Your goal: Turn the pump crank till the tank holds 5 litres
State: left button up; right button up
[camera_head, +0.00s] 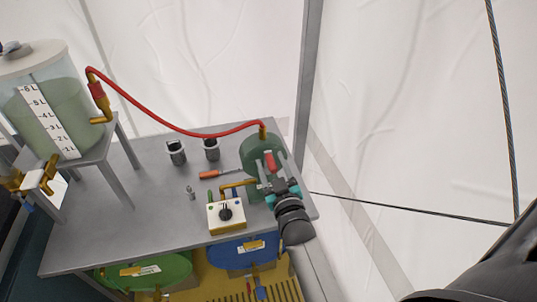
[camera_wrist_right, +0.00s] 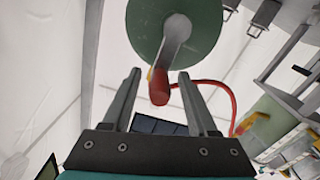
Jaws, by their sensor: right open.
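The pump (camera_head: 255,150) is a green round body at the table's right end. Its grey crank arm ends in a red handle (camera_head: 269,161), which also shows in the wrist view (camera_wrist_right: 159,88). My right gripper (camera_head: 272,182) is open just short of the handle. In the wrist view the handle lies ahead, between the lines of the two fingers, with no clear contact. The clear tank (camera_head: 85,112) at the left holds green liquid up to the upper part of its litre scale (camera_head: 47,117); the exact level is hard to read. My left gripper is not seen.
A red hose (camera_head: 165,122) runs from pump to tank. The grey table (camera_head: 150,225) bears a box with a black dial (camera_head: 226,214), a screwdriver (camera_head: 215,173) and two metal cups (camera_head: 176,152). Green (camera_head: 150,270) and blue (camera_head: 235,253) containers sit below. Tent wall is behind.

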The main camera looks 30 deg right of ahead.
jog(key=shift+w, duration=0.1)
jog(key=shift+c, duration=0.3)
jog(key=shift+r, duration=0.1)
grip_shut()
dwell(1.0)
